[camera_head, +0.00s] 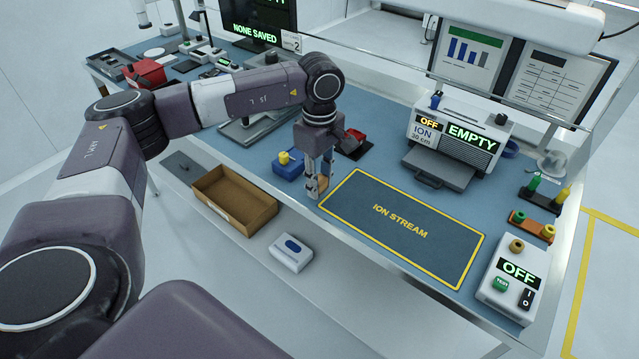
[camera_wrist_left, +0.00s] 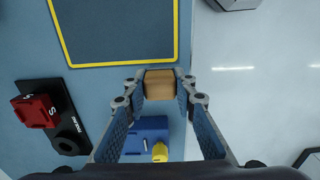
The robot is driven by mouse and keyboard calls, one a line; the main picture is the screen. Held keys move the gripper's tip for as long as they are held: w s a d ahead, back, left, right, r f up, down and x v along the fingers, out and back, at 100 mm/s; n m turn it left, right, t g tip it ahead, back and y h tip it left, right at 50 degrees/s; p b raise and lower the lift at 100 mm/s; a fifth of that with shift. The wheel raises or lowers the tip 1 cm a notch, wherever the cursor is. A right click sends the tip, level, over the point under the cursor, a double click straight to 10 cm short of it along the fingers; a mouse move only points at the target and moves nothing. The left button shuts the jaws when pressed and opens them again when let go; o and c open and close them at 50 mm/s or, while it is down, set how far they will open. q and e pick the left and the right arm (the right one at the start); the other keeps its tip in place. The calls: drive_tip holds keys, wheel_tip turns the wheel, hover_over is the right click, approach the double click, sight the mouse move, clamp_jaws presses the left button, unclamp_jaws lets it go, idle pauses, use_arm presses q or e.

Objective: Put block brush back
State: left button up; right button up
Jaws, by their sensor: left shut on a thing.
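My left gripper (camera_head: 318,186) is above the bench, close to the left end of the ION STREAM mat (camera_head: 385,222). In the left wrist view its two fingers (camera_wrist_left: 160,92) are closed on the sides of a small tan block, which looks like the block brush (camera_wrist_left: 160,82). A bit of tan also shows between the fingers in the head view. The wrist view does not show any bristles, and I cannot tell how far the block is above the bench. My right gripper is in neither view.
A blue holder (camera_head: 287,168) with a yellow knob is beside the gripper; it also shows in the wrist view (camera_wrist_left: 146,135). A red part on a black base (camera_wrist_left: 38,110) is nearby. An open brown tray (camera_head: 213,204) and a white box (camera_head: 290,256) lie along the front edge.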

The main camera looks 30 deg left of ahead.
use_arm(q)
drive_tip(key=shift+f, duration=0.75)
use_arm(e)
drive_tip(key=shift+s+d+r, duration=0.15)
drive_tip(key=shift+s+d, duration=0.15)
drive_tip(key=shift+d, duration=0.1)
use_arm(q)
drive_tip(key=shift+f, duration=0.1)
drive_tip(key=shift+f, duration=0.15)
drive_tip(key=o, duration=1)
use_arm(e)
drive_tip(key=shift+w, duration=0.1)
use_arm(q)
drive_tip(key=shift+r, duration=0.2)
